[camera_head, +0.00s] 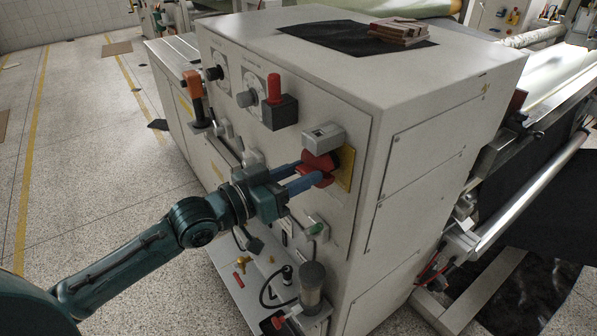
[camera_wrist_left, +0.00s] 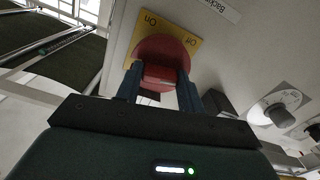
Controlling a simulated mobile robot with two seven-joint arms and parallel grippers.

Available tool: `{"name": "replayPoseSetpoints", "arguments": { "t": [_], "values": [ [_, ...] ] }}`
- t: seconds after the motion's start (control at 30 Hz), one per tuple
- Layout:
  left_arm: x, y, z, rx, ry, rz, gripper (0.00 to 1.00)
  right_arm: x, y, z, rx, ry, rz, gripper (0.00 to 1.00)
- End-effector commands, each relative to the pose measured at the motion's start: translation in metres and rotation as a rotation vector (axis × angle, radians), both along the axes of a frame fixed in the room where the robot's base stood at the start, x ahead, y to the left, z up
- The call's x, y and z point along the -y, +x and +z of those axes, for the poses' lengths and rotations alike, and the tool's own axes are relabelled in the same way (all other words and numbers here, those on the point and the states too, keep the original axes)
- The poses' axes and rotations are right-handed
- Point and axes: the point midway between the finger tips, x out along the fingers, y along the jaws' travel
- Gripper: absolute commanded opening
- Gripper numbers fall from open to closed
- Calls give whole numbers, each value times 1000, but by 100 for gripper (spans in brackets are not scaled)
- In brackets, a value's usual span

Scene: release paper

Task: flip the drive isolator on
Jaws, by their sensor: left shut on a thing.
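The drive isolator is a red rotary knob (camera_head: 320,160) on a yellow plate (camera_head: 346,170), on the near side panel of the grey machine cabinet. In the left wrist view the red knob (camera_wrist_left: 162,49) shows its round base and a raised grip bar. The yellow plate (camera_wrist_left: 154,20) reads "On" at the top and "Off" on the right. My left gripper (camera_head: 311,175) is shut on the red knob, with one blue finger on each side of its grip bar. The fingers partly hide the bar, so I cannot tell its exact setting. My right gripper is in neither view.
A grey box (camera_head: 323,138) sits just above the knob. A red lever on a black block (camera_head: 280,112), an orange-handled lever (camera_head: 194,85) and dials (camera_head: 246,98) stick out to the left.

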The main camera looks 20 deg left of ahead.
Motion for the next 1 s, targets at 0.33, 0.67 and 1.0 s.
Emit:
{"name": "replayPoseSetpoints", "arguments": {
  "t": [0.33, 0.67, 1.0],
  "values": [
    [0, 0, 0, 107, 139, 0, 15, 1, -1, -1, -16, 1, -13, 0],
    [0, 0, 0, 136, 174, 0, 16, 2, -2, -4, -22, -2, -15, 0],
    [0, 0, 0, 137, 175, 0, 41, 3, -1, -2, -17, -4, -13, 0]
  ]
}}
